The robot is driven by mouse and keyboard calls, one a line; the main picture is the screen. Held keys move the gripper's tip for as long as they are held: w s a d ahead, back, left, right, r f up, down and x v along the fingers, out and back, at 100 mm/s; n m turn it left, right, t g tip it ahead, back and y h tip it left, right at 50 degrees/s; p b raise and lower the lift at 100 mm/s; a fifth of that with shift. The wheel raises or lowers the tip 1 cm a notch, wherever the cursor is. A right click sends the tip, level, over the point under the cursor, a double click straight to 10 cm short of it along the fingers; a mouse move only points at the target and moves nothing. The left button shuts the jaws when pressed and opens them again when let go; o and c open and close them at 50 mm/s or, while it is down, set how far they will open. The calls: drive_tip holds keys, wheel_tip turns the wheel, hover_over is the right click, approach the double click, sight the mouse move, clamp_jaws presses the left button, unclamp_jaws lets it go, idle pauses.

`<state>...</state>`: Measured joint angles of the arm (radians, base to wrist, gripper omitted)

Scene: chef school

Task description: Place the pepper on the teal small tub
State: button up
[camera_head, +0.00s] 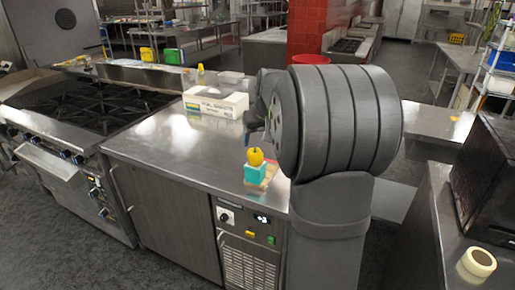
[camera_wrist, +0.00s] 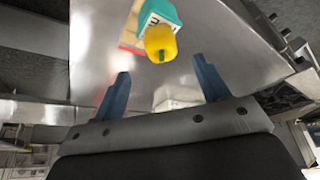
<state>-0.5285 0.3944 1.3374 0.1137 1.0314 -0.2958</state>
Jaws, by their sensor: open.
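The yellow pepper (camera_head: 255,157) sits on top of the teal small tub (camera_head: 256,175), near the front edge of the steel counter. In the wrist view the pepper (camera_wrist: 160,43) overlaps the edge of the tub (camera_wrist: 163,11), which has dark lettering on a white side. My gripper (camera_wrist: 162,72) is open and empty. Its two blue fingers are spread apart, with the pepper beyond their tips and not touching them. In the head view the gripper is mostly hidden behind my arm; a bit of a blue finger shows just above the pepper.
A flat tan and red piece (camera_wrist: 130,30) lies under or beside the tub. A white box with printed sides (camera_head: 215,103) stands farther back on the counter (camera_head: 180,145). A stove (camera_head: 85,105) is at the left. The counter left of the tub is clear.

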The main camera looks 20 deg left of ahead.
sight(255, 151)
drive_tip(key=shift+v, duration=1.65)
drive_tip(key=x, duration=1.2)
drive_tip(key=shift+f, duration=0.4)
wheel_tip(255, 151, up, 3)
drive_tip(key=shift+r, duration=0.75)
